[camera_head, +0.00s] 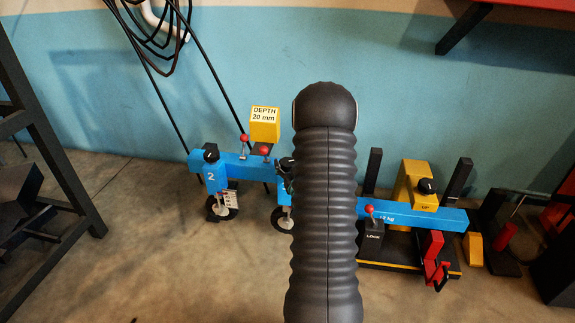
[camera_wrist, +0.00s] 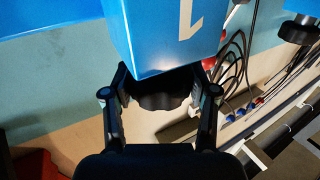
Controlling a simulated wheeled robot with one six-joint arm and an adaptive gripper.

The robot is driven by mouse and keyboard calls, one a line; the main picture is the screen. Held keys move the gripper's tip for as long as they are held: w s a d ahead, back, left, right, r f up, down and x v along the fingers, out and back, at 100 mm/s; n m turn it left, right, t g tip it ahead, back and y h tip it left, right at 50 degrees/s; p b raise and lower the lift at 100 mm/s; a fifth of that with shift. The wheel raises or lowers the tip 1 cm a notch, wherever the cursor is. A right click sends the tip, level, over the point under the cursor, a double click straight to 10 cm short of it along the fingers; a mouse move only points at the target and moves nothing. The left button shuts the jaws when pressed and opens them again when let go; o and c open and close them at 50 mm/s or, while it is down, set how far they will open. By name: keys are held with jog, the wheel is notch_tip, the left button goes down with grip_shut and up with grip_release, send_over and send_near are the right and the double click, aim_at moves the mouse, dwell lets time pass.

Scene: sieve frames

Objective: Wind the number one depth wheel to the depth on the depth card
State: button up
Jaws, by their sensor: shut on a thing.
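The depth card (camera_head: 264,113) stands on a yellow block and reads "DEPTH 20 mm". The number one unit, a blue block with a white 1 (camera_wrist: 180,30), fills the top of the wrist view. A black scalloped knob (camera_wrist: 160,100), the number one depth wheel, sits at its end. My gripper (camera_wrist: 160,86) is shut on this knob, one finger at each side. In the head view my dark arm hides the gripper and most of the unit; a sliver of blue (camera_head: 281,200) shows left of the arm. I see no depth reading for number one.
The blue number two unit (camera_head: 211,177), with its own black knob and a small scale, is on the left of the blue bar (camera_head: 440,217). A yellow post (camera_head: 412,185) and a red-handled piece (camera_head: 432,255) stand right. Open floor (camera_head: 140,250) lies front left.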

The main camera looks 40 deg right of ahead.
jog(key=shift+r+y, duration=0.15)
jog(key=shift+y, duration=0.15)
jog(key=o, duration=1.2)
jog(key=shift+d, duration=0.1)
jog(key=v, duration=1.2)
jog(key=shift+f, duration=0.25)
